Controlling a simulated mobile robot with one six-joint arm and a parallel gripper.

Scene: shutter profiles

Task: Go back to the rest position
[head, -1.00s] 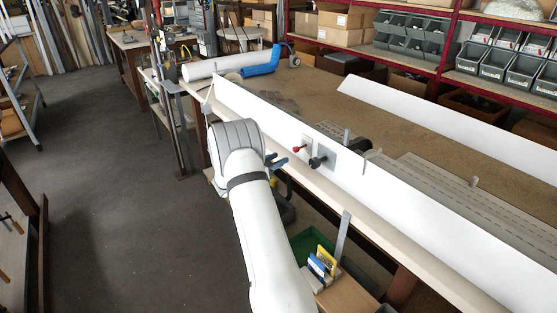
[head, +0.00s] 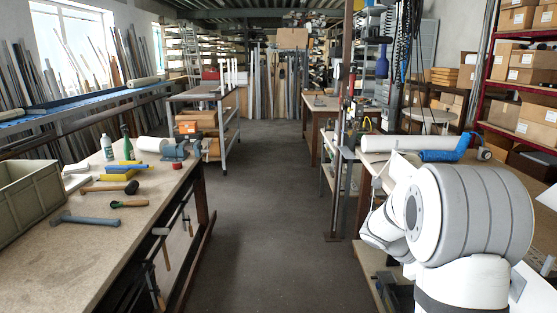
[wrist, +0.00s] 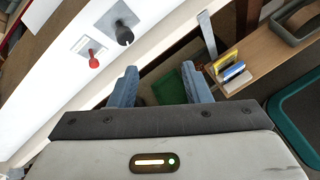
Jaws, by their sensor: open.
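My gripper (wrist: 160,69) is open in the wrist view. Its two blue fingers are apart, with nothing between them. They point toward a long white profile (wrist: 62,70), which carries a red knob (wrist: 94,61) and a black knob (wrist: 124,36) on a grey plate. I cannot tell the exact distance to it. In the head view my white arm (head: 470,215) is bent at the right edge, over the right-hand bench; the gripper itself is hidden there.
A green tray (wrist: 170,88) and upright yellow and blue pieces (wrist: 230,66) lie near the fingers. The left bench (head: 95,240) holds hammers, bottles and a grey crate (head: 28,203). A white roll (head: 392,143) lies on the right bench. The aisle floor (head: 275,200) is clear.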

